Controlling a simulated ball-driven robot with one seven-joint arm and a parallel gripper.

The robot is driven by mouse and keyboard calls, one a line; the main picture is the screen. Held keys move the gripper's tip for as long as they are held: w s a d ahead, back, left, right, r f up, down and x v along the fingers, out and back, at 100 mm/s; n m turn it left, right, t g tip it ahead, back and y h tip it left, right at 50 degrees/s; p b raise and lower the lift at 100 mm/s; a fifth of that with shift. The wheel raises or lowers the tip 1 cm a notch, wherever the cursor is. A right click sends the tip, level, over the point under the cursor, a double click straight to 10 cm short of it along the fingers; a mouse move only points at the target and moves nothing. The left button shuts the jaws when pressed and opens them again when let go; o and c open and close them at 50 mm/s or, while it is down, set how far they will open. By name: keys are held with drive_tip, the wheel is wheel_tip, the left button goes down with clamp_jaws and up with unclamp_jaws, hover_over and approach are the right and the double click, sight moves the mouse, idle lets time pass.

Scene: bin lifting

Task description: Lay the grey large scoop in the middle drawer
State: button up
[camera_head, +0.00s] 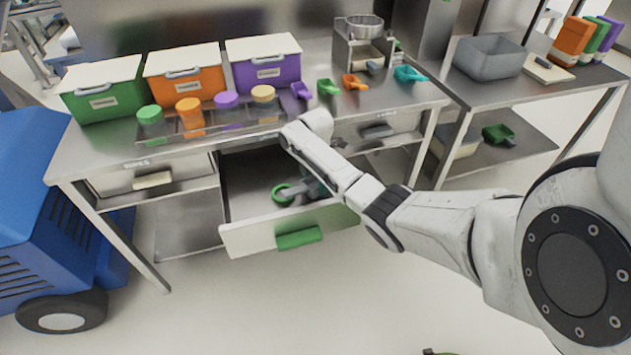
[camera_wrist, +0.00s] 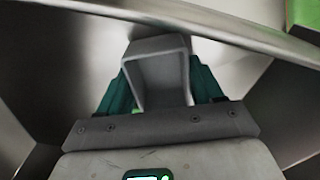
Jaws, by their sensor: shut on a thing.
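The grey large scoop (camera_wrist: 158,76) fills the middle of the wrist view, its open hollow facing the camera. My gripper (camera_wrist: 160,88) is shut on it, with a teal finger on each side. In the head view, the middle drawer (camera_head: 238,240) is pulled out under the bench. My gripper (camera_head: 316,187) is low over the drawer's inside, partly hidden by my arm. I cannot tell whether the scoop touches the drawer floor. A green round thing (camera_head: 283,194) shows in the drawer, just left of my gripper.
The drawer front has a green handle (camera_head: 300,238). Green (camera_head: 103,100), orange (camera_head: 186,85) and purple (camera_head: 265,72) bins stand on the bench above, behind several lidded jars. Small coloured scoops lie at their right. A blue vehicle (camera_head: 50,210) stands at the left.

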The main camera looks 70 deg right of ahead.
drive_tip(key=o, duration=1.1)
drive_tip(key=shift+f, duration=0.1)
drive_tip(key=shift+c, duration=0.2)
wheel_tip(320, 180, up, 12)
drive_tip(key=shift+p, duration=0.45)
